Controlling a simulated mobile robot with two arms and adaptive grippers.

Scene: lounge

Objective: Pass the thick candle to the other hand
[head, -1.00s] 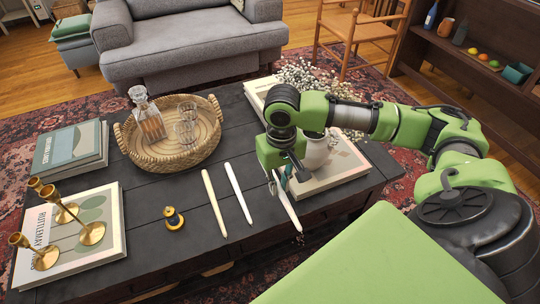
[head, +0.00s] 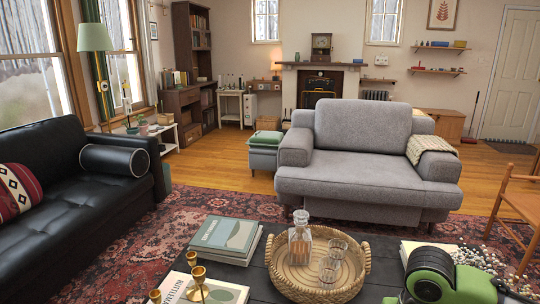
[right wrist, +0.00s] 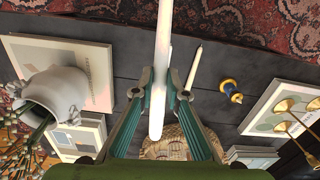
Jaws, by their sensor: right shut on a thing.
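A thick white candle (right wrist: 161,60) stands out long and pale in the right wrist view, running from the top edge down between the fingers. My right gripper (right wrist: 159,98) is shut on it, with one green finger on each side. Another, thinner pale candle (right wrist: 194,66) lies on the dark table behind it. The candles are out of frame in the head view, where only part of my green right arm shows at the lower right. My left gripper is in neither view.
The dark table (head: 252,280) carries a wicker tray (head: 362,262) with a decanter and glasses, books (head: 226,235) and brass candle holders (head: 198,275). The right wrist view shows a white vase (right wrist: 55,88) and a small black-and-gold object (right wrist: 231,91). A grey armchair (head: 365,150) stands beyond.

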